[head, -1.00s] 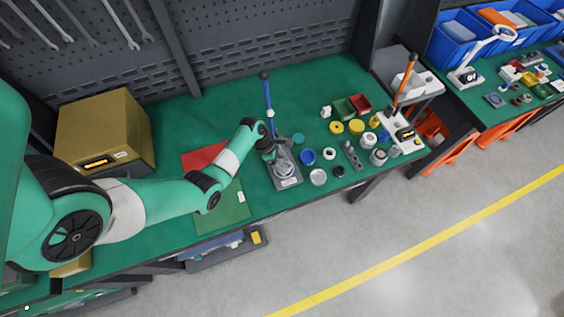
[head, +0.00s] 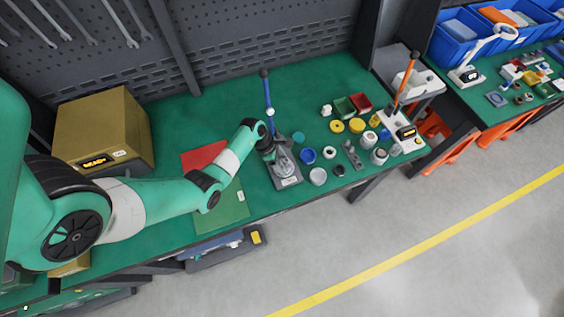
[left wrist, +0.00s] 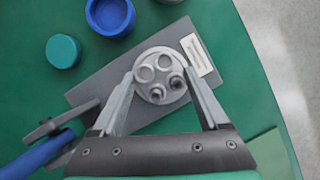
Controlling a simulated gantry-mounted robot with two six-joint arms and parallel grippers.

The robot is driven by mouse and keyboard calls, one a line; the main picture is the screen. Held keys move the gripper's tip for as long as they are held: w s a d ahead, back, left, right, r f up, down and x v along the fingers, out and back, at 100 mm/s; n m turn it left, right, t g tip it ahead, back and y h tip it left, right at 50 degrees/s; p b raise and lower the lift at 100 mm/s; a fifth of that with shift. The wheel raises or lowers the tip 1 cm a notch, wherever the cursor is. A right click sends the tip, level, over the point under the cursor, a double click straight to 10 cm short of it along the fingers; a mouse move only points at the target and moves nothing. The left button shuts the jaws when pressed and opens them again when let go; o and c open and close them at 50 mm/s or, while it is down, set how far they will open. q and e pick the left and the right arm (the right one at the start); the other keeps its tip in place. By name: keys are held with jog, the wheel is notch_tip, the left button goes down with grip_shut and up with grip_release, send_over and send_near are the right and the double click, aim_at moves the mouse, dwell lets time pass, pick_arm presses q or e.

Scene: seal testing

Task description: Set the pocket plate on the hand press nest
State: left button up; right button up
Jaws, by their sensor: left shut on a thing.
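The pocket plate (left wrist: 160,75) is a round grey disc with several round pockets, two of them dark inside. In the left wrist view it lies between the two fingers of my left gripper (left wrist: 158,80), which is shut on it. It is directly over the grey base of the hand press (left wrist: 100,92), which also shows in the head view (head: 288,183) with its blue lever (head: 268,92) upright. The nest is hidden under the plate; I cannot tell whether they touch. My left gripper (head: 277,157) is small in the head view. My right gripper is not in view.
A blue cup (left wrist: 110,14) and a teal round piece (left wrist: 63,51) stand beside the press base. Several cups, rings and small bins stand to its right, with an orange-lever device (head: 400,125). A gold box (head: 104,133) stands at the left. The bench front edge is close to the press.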

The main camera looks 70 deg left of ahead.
pick_arm(q)
jog(key=shift+f, duration=0.3)
dwell(0.4)
jog(key=o, duration=1.3)
jog(key=shift+o, duration=0.2)
notch_tip(320, 180, up, 5)
jog(key=p, duration=0.5)
